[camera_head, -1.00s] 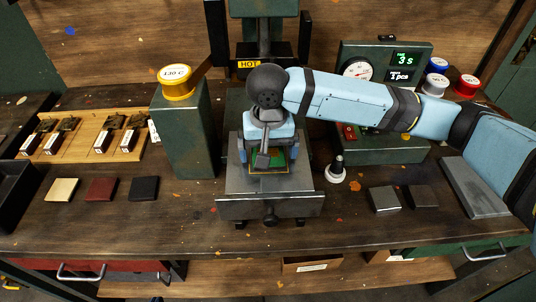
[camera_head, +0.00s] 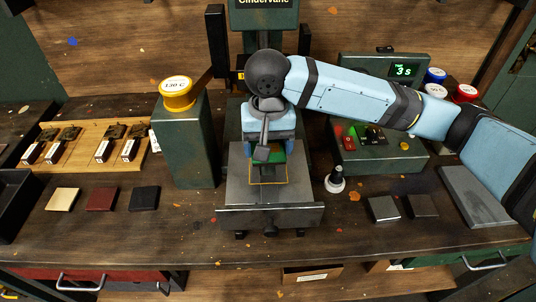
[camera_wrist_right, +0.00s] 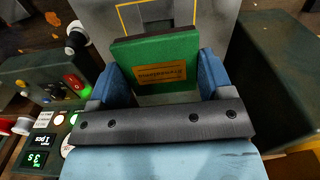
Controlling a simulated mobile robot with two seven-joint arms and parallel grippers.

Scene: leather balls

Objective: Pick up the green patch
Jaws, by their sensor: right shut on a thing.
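The green patch (camera_wrist_right: 158,62), with a gold stamped label on its face, is tilted between the two blue fingers of my right gripper (camera_wrist_right: 155,82) in the right wrist view. In the head view my right gripper (camera_head: 268,150) hangs over the grey press tray (camera_head: 238,190). Only a bit of the green patch (camera_head: 290,146) shows there. The patch is clear of the yellow outline (camera_head: 268,183) on the tray, which lies bare in front of it. My left gripper is not in view.
A green post with a yellow spool (camera_head: 178,95) stands left of the tray. A small dark-and-white stamp (camera_head: 335,180) and a control box (camera_head: 378,155) stand to the right. Cream, red and black squares (camera_head: 101,198) lie at left. The front table strip is mostly clear.

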